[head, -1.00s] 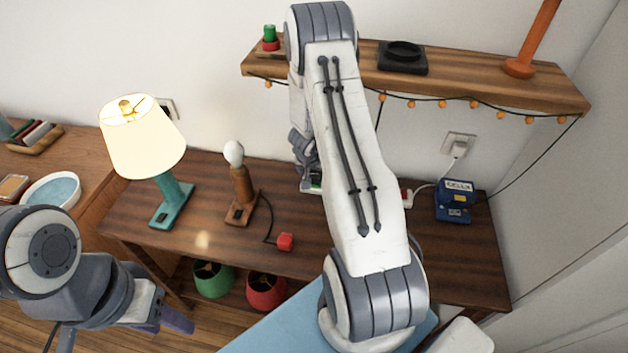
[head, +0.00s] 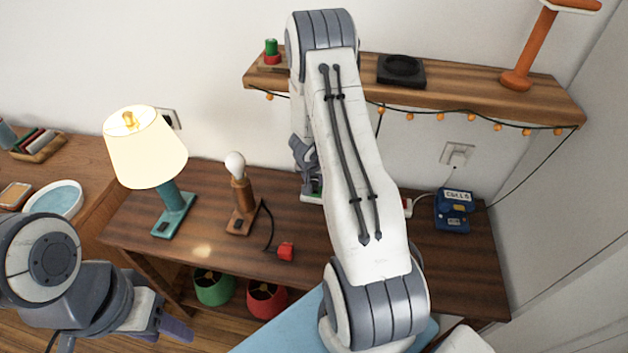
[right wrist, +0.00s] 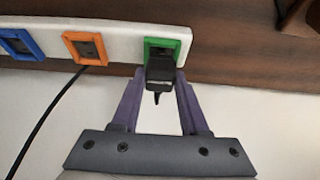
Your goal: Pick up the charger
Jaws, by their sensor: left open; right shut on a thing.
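In the right wrist view the charger (right wrist: 160,73) is a small black block with a short dark tail. It sits at the green-framed socket (right wrist: 168,44) of a white power strip (right wrist: 122,44); I cannot tell if it is fully seated. My right gripper (right wrist: 160,80) is shut on it, one purple finger on each side. In the head view my right arm hides most of the strip and the charger. My left gripper (head: 172,325) is open and empty at the lower left, away from the table.
A lit lamp (head: 146,150) and a bare bulb on a wooden stand (head: 241,195) stand left on the dark table (head: 455,270). A blue box (head: 453,210) stands right.

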